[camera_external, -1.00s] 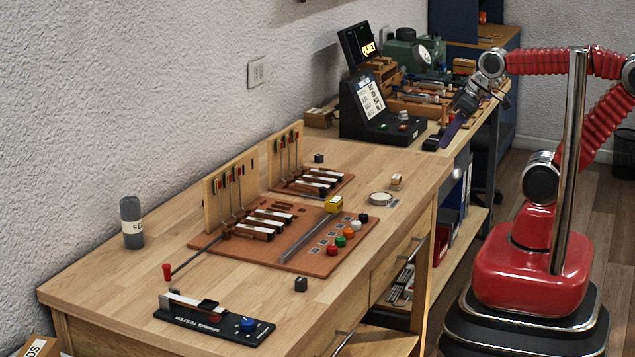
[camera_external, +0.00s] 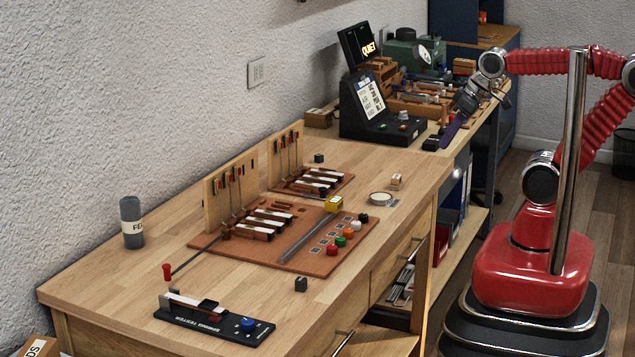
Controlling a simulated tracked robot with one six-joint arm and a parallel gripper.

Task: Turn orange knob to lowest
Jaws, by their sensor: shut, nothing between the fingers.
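A small orange knob (camera_external: 348,232) sits in a row of coloured knobs on the brown board (camera_external: 300,262), between a green knob (camera_external: 341,240) and a white knob (camera_external: 355,225). Which way it is turned is too small to tell. My gripper (camera_external: 447,139) is at the far right end of the bench, beside the black console (camera_external: 372,127) and well away from the orange knob. It points down and to the left, with dark bluish fingers shut and empty.
A yellow block (camera_external: 334,204) stands on the board near the knobs. Wooden racks (camera_external: 230,190) stand behind it. A black spring tester (camera_external: 213,322) with a blue knob lies at the front. A grey bottle (camera_external: 131,223) stands at left. Bare bench top lies between.

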